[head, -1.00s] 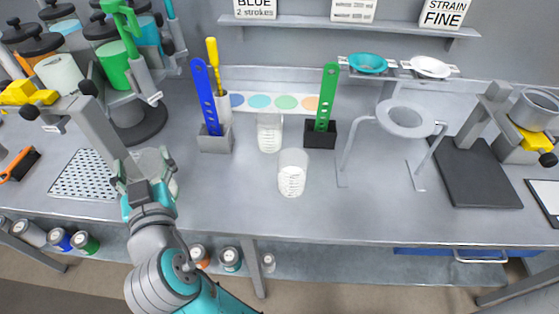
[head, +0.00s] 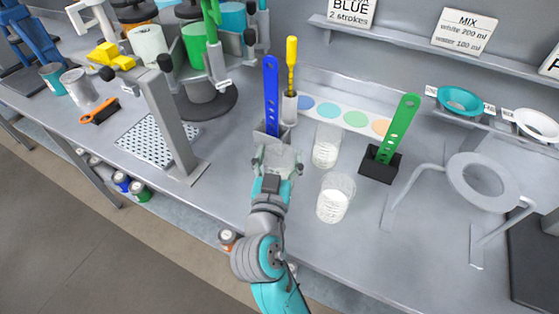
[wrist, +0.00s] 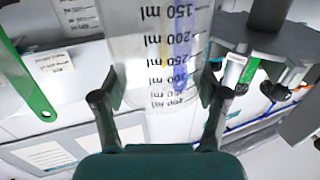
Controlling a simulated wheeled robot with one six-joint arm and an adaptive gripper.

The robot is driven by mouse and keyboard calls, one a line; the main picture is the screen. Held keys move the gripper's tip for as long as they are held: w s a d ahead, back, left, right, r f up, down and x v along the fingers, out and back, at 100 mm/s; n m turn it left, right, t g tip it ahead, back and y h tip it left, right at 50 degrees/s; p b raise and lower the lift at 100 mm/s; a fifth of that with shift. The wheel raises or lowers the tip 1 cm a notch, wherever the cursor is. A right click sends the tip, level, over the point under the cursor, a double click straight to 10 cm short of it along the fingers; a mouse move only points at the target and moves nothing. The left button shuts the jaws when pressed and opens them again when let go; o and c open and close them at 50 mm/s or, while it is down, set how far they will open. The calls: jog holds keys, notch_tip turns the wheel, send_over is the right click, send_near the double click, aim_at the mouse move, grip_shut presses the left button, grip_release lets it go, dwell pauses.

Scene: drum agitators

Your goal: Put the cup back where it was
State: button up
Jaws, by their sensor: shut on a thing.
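My gripper (head: 277,168) is shut on a clear measuring cup (head: 283,155). In the head view it holds the cup just in front of the grey holder with the blue stick.
Two clear cups with white contents stand to the right, one farther back (head: 326,148) and one nearer (head: 334,200). The blue stick (head: 271,95), yellow-handled tool (head: 291,65) and green stick (head: 399,128) stand behind. A ring stand (head: 483,182) is at right. A perforated plate (head: 150,140) is at left.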

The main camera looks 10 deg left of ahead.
jog(key=shift+f, duration=0.95)
jog(key=shift+a+f, duration=0.1)
jog(key=shift+f, duration=0.05)
jog(key=o, duration=1.7)
jog(key=shift+s, duration=0.25)
jog(key=s, duration=1.1)
jog(key=shift+s+a, duration=0.15)
jog(key=shift+s, duration=0.15)
